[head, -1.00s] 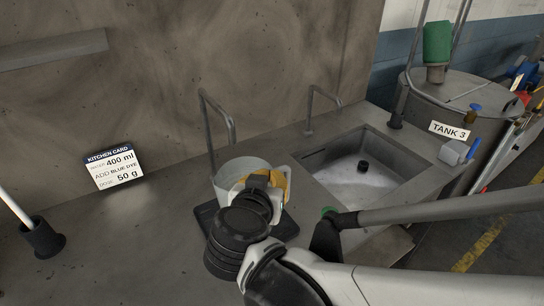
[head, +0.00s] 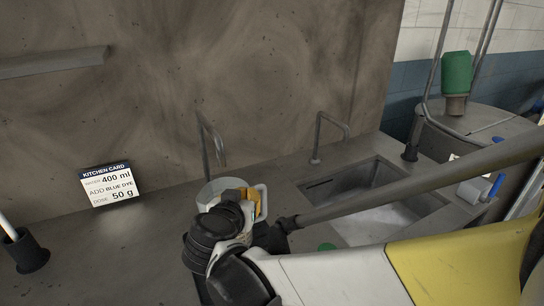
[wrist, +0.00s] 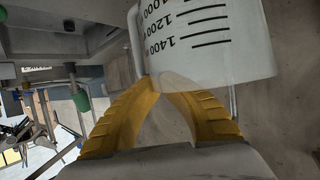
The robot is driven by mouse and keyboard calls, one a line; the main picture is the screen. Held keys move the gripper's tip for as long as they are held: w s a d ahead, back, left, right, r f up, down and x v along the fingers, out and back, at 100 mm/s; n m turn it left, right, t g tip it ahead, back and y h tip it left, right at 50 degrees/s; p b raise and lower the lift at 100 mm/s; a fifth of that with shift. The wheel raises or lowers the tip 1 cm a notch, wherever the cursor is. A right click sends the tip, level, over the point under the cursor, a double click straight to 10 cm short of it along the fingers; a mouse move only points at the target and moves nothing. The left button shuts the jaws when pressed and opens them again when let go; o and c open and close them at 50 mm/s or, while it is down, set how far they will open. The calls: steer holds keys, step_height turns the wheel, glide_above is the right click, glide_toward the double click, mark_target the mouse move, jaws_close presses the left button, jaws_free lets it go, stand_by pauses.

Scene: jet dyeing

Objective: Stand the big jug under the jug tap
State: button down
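The big jug (head: 207,193), a pale translucent vessel with a handle on its right, stands upright on or just above the worktop, in front of the left bent-pipe tap (head: 204,145). The tap's downturned end is just above and behind the jug's rim. In the wrist view the jug (wrist: 215,50) shows its scale upside down, with marks up to 1400. My gripper (wrist: 158,80) has its yellow fingers closed together at the jug's handle side. In the head view my gripper (head: 248,203) and wrist hide the jug's lower part and base.
A second tap (head: 318,135) serves the sink (head: 345,190) to the right. A kitchen card (head: 108,185) stands at the left, with a dark holder (head: 28,252) in front of it. The left worktop is mostly clear.

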steer(key=shift+w+a+f+b, duration=0.15)
steer(key=shift+f+b, duration=0.85)
steer(key=shift+f, duration=1.1)
steer(key=shift+f, duration=0.15)
steer(key=c, duration=1.6)
jaws_free()
steer(key=shift+r, duration=0.25)
